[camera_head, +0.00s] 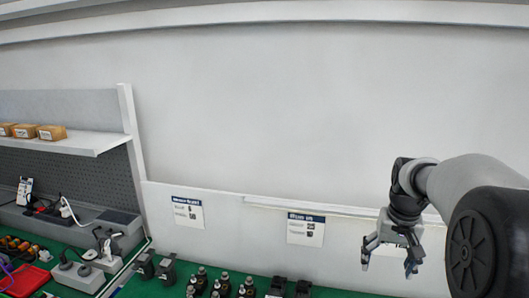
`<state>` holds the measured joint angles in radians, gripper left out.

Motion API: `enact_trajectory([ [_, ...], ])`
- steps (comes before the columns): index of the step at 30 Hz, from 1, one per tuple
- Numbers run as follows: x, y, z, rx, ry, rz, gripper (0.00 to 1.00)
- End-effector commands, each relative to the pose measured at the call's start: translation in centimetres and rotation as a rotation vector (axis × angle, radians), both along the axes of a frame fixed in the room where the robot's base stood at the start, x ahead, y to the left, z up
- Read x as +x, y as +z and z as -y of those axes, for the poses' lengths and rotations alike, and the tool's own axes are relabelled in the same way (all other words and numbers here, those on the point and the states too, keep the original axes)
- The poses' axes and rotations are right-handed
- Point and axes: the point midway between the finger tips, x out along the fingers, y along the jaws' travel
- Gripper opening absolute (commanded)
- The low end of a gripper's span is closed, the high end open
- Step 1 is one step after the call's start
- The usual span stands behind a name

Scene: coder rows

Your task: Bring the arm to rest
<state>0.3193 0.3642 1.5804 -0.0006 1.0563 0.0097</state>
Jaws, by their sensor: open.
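My gripper (390,270) hangs at the lower right of the head view, pointing down at the end of my arm. Its fingers are spread apart and nothing shows between them. My arm reaches in from the right edge and bends down at the wrist. The gripper is in front of the white wall panel, to the right of the items on the green bench.
The green bench (160,270) runs along the bottom. Small dark bottles (222,286) and dark blocks (166,270) stand on it. At left are a shelf (85,142) with brown boxes (52,132), power strips (78,276) and a red tray (28,280). The upper wall is bare.

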Motion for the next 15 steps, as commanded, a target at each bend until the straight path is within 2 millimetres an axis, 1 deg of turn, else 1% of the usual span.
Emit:
enact_trajectory([
  [1, -1.7, 1.9, -1.8, -0.007, 0.025, 0.022, 0.74],
  [3, -4.0, 3.6, -4.0, -0.014, 0.057, 0.046, 0.74],
  [5, -6.1, 4.9, -5.7, -0.020, 0.083, 0.067, 0.74],
  [7, -8.8, 6.0, -7.7, -0.026, 0.114, 0.093, 0.74],
  [11, -14.0, 7.0, -10.8, -0.035, 0.172, 0.140, 0.74],
  [12, -15.7, 7.0, -11.6, -0.037, 0.190, 0.154, 0.74],
  [14, -18.2, 6.9, -12.7, -0.040, 0.217, 0.176, 0.74],
  [15, -19.7, 6.6, -13.4, -0.042, 0.233, 0.190, 0.74],
])
